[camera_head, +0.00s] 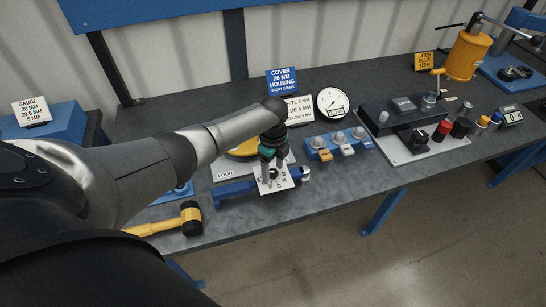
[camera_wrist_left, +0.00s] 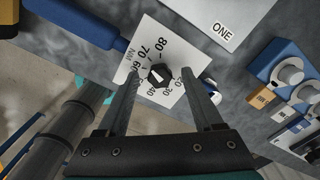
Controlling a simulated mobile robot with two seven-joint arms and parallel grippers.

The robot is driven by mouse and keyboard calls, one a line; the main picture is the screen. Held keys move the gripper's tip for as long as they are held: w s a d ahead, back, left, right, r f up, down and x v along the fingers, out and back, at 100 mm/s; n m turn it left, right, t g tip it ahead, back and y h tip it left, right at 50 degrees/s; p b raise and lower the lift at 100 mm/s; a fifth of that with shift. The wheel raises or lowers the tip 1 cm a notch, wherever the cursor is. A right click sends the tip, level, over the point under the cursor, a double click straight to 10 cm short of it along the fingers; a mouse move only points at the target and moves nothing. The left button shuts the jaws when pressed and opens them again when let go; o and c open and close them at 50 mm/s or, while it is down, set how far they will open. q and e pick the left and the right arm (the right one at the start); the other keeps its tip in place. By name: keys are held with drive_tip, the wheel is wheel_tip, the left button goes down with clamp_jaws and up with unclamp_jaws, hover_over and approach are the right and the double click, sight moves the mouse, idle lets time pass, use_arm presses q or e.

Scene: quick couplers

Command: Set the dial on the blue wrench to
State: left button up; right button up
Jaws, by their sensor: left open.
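The blue wrench (camera_head: 234,190) lies near the table's front edge; its blue handle (camera_wrist_left: 85,22) runs to the upper left in the left wrist view. A white dial plate (camera_head: 285,184) on it carries numbers from 20 to 80 around a black knob (camera_wrist_left: 159,75) with a light pointer mark. I cannot read the pointer's setting for sure. My left gripper (camera_wrist_left: 160,78) is open and points down over the plate. The knob shows between its fingers with a gap on each side. The left finger hides part of the scale. My right gripper is not in view.
A yellow-and-black mallet (camera_head: 165,227) lies left of the wrench. A blue block with several knobs and tags (camera_head: 335,144) stands to the right, and a black fixture (camera_head: 403,112) farther right. Signs and a round gauge (camera_head: 332,102) stand behind.

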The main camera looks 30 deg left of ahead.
sight(273, 172)
use_arm(q)
wheel_tip(273, 172, up, 15)
drive_tip(key=p, duration=0.1)
idle(0.3)
idle(0.4)
